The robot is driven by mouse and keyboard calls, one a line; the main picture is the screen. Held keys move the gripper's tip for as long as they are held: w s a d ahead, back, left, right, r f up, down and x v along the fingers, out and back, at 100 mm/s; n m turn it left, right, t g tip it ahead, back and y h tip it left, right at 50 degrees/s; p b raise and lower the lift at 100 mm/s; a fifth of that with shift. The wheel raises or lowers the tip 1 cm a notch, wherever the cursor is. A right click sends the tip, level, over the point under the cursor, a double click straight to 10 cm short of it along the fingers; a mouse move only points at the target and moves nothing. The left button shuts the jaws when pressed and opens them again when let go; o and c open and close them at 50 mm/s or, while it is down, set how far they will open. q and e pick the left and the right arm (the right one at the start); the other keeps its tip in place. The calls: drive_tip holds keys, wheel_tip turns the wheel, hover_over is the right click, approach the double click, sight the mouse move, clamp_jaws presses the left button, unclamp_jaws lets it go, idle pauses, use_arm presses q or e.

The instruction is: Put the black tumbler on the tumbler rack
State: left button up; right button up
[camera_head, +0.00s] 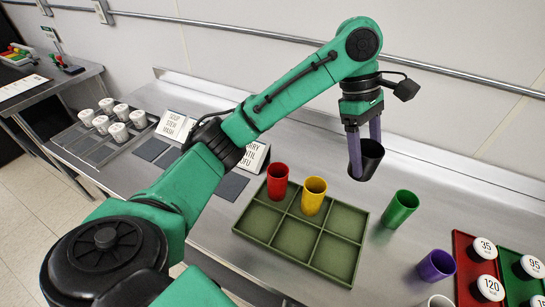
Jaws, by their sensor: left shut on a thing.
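The black tumbler (371,160) is held in the air by my left gripper (365,152), whose fingers are shut on its wall. It hangs above and behind the right back part of the tumbler rack. The tumbler rack (297,274) is a green tray with compartments on the steel counter. A red tumbler (277,182) stands in its back left compartment and a yellow tumbler (313,196) in the back middle one. The back right compartment and the front row look empty. My right gripper is not in view.
A green tumbler (400,209) and a purple tumbler (437,265) stand on the counter right of the rack. Red and green trays with numbered white lids (485,248) lie at the far right. White cups (118,133) and label cards (174,126) are at the left.

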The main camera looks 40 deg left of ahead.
use_arm(q)
drive_tip(key=shift+d, duration=0.3)
drive_tip(key=f, duration=0.6)
drive_tip(key=d+f+p, duration=0.1)
drive_tip(key=f, duration=1.3)
drive_tip(key=shift+w+d+p, duration=0.2)
drive_tip(key=shift+d+p, duration=0.1)
drive_tip(key=shift+p, duration=0.1)
drive_tip(key=o, duration=0.9)
drive_tip(key=shift+f, duration=0.1)
drive_tip(key=o, duration=0.4)
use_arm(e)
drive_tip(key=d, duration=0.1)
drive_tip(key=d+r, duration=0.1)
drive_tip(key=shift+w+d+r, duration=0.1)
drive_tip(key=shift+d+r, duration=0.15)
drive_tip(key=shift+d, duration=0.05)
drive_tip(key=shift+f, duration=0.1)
